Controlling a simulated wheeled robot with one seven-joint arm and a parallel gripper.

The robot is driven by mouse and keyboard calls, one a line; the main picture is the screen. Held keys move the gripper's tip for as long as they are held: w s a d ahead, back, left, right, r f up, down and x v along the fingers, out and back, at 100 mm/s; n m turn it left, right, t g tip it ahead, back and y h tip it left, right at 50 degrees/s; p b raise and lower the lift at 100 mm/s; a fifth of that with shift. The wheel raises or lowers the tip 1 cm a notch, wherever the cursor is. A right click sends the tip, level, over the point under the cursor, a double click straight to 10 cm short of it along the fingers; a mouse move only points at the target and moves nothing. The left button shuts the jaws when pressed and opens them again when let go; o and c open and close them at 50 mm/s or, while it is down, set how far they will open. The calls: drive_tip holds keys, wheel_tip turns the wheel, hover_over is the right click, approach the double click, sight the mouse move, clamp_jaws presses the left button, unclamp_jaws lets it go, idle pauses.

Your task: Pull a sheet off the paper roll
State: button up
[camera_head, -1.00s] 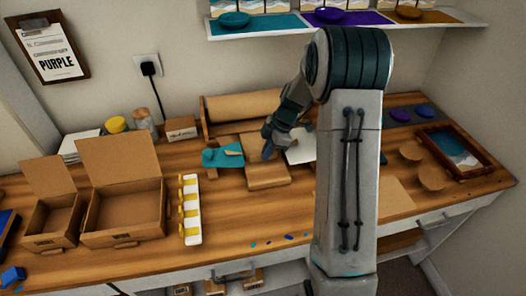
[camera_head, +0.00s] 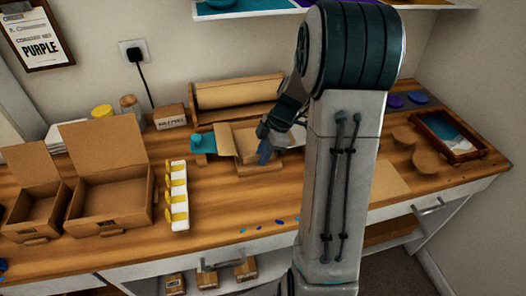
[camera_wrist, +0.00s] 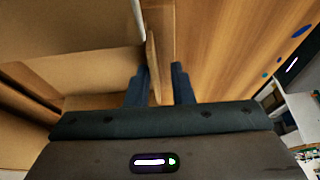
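The brown paper roll (camera_head: 238,93) lies in its holder at the back of the bench, against the wall. In front of it is a small brown cardboard piece, apparently a box with raised flaps (camera_head: 226,142). My gripper (camera_head: 266,151) is at the right side of this box, in front of the roll and apart from it. In the wrist view my gripper (camera_wrist: 160,85) has its two dark blue fingers spread, with the edge of a thin brown flap (camera_wrist: 153,55) between them. A gap shows between the flap and the right finger. No roll is clearly identifiable in the wrist view.
Two open cardboard boxes (camera_head: 110,208) and a white strip with yellow parts (camera_head: 176,205) stand to the left. A teal item (camera_head: 203,143) lies beside the small box. A framed tray (camera_head: 447,133) is at the right. The bench front (camera_head: 215,215) is mostly clear.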

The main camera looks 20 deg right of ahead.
drive_tip(key=shift+r, duration=0.15)
drive_tip(key=v, duration=1.3)
drive_tip(key=shift+r, duration=0.35)
drive_tip(key=shift+s, duration=0.1)
drive_tip(key=s+a+r+m+t+h+p, duration=0.2)
drive_tip(key=s+a+m+h+p, duration=0.2)
drive_tip(key=s+a+m, duration=0.9)
drive_tip(key=s+m, duration=0.3)
drive_tip(key=shift+s+a+r+h, duration=0.25)
drive_tip(key=shift+s+h, duration=0.05)
